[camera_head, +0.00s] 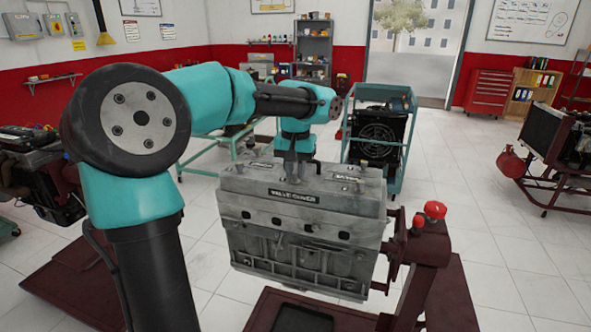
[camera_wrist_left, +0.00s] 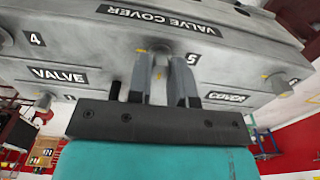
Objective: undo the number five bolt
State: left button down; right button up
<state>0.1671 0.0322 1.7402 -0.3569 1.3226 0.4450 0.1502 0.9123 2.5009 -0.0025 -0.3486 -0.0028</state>
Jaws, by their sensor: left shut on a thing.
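The grey engine block (camera_head: 300,245) with its valve cover (camera_head: 250,182) hangs on a dark red stand. In the left wrist view the cover (camera_wrist_left: 110,45) carries the labels "VALVE COVER", "4" and "5". My left gripper (camera_head: 297,170) reaches down onto the top of the cover from behind. Its two fingers (camera_wrist_left: 164,85) are closed around the number five bolt (camera_wrist_left: 161,54), beside the label "5" (camera_wrist_left: 193,59). The fingers partly hide this bolt; I cannot tell whether it is seated or raised. My right gripper is not in view.
Other bolts stand on the cover, one beside the label "4" (camera_wrist_left: 36,39) and one at the right (camera_wrist_left: 282,87). The stand (camera_head: 425,260) has red knobs (camera_head: 435,210) right of the engine. A teal frame (camera_head: 378,145) stands behind. Open floor lies to the right.

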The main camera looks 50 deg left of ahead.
pick_arm(q)
jog(key=n, duration=0.4)
jog(key=shift+n, duration=0.4)
jog(key=n, duration=0.3)
jog(key=shift+n, duration=0.3)
jog(key=n, duration=0.8)
jog(key=c, duration=1)
grip_release()
jog(key=shift+r, duration=0.1)
